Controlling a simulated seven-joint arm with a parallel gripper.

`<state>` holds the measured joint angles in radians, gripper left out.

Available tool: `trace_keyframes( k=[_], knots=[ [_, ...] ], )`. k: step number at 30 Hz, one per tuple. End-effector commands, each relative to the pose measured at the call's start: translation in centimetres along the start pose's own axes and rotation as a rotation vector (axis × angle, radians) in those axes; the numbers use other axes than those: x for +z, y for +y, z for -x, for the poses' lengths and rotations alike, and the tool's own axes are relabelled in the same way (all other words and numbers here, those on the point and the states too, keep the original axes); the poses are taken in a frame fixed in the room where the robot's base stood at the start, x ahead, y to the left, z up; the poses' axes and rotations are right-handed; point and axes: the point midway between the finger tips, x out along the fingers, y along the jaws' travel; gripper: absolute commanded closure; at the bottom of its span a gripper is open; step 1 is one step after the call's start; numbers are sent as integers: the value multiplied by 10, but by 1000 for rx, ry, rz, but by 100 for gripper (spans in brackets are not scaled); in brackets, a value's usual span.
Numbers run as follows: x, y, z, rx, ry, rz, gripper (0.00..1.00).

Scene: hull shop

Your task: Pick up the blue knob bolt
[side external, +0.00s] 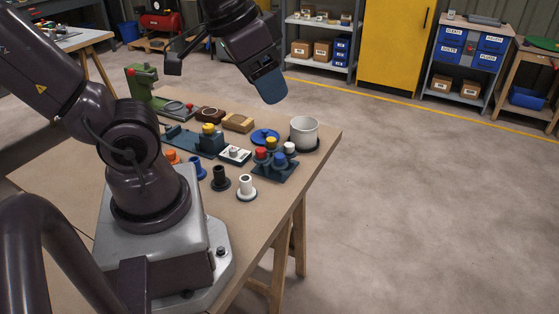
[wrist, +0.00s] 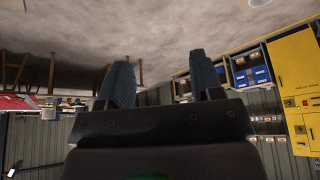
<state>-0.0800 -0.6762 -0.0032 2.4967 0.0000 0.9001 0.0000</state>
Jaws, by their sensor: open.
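My gripper (side external: 270,88) is raised high above the far end of the workbench, well clear of everything on it. In the wrist view its two fingers (wrist: 163,82) stand apart with nothing between them. A blue knob-shaped piece (side external: 196,167) stands upright near the middle of the bench, between an orange piece (side external: 171,157) and a black one (side external: 220,178). Another blue knob (side external: 279,159) seems to sit on a dark blue plate (side external: 284,173) with red, yellow and white knobs. I cannot tell which is the blue knob bolt. The wrist view shows neither.
A grey-white pot (side external: 304,133) stands at the bench's right corner, beside a blue round piece (side external: 264,136). A white-topped piece (side external: 246,188) stands near the front edge. A wooden block (side external: 238,123) and a green machine (side external: 139,84) are farther back. Air around my gripper is free.

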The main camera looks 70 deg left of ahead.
Motion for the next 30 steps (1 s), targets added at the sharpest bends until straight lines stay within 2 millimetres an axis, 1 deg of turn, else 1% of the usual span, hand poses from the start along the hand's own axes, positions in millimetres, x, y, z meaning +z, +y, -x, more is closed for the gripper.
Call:
trace_keyframes(
  k=[3,5,8,11,12,15,17,18,20,21,24,27,30],
  knots=[
    [-5,-25,-25,-47,-127,94,40],
    [-9,-40,-40,-61,-189,93,40],
    [-15,-67,-65,-58,-283,9,40],
    [-17,-95,-92,-16,-365,-141,40],
    [-16,-107,-104,11,-391,-218,40],
    [-14,-133,-132,93,-433,-435,40],
    [-12,-146,-146,145,-442,-575,40],
    [-10,-154,-156,179,-442,-672,40],
    [-10,-164,-168,226,-432,-822,40],
    [-10,-169,-174,254,-422,-924,40],
    [-18,-176,-184,300,-384,-1183,40],
    [-26,-180,-184,314,-349,-1395,40],
    [-29,-181,-184,331,-330,-1533,40]
  ],
)
